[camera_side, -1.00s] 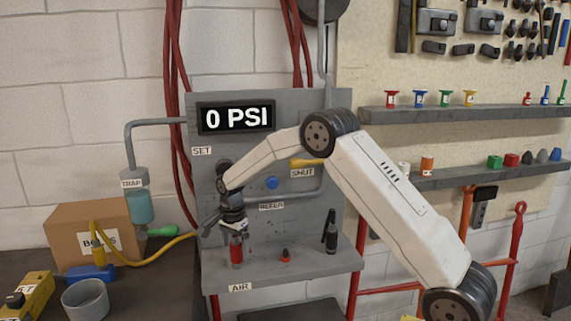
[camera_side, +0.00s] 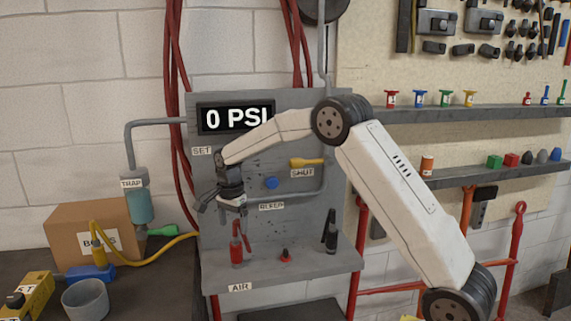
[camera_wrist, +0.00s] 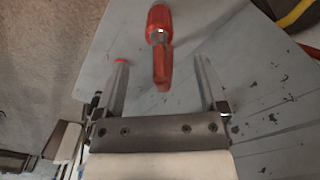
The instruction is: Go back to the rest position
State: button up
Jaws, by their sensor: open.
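My gripper (camera_side: 222,207) is open and empty in the side view, above the small shelf of the grey panel. In the wrist view its two fingers (camera_wrist: 160,75) stand wide apart. A red tool (camera_side: 236,250) stands on the shelf below my gripper. In the wrist view the red tool (camera_wrist: 160,35) shows between and beyond the fingers, touching neither as far as I can see.
The grey panel (camera_side: 300,225) carries a display reading 0 PSI (camera_side: 235,118), a yellow handle (camera_side: 306,163) and a blue knob (camera_side: 271,183). A black tool (camera_side: 330,235) and a small red piece (camera_side: 285,255) stand on the shelf. A cardboard box (camera_side: 75,225) is at left.

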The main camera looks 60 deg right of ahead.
jog(key=s+a+f+n+t, duration=0.1)
jog(key=s+a+n, duration=0.4)
jog(key=s+n, duration=0.4)
jog(key=s+a+f+n+t, duration=0.1)
jog(key=s+a+n, duration=0.5)
jog(key=s, duration=0.9)
jog(key=f+n, duration=0.1)
jog(key=n, duration=0.2)
jog(key=shift+s+f+t, duration=0.25)
jog(key=shift+s+t, duration=0.05)
jog(key=shift+a, duration=0.1)
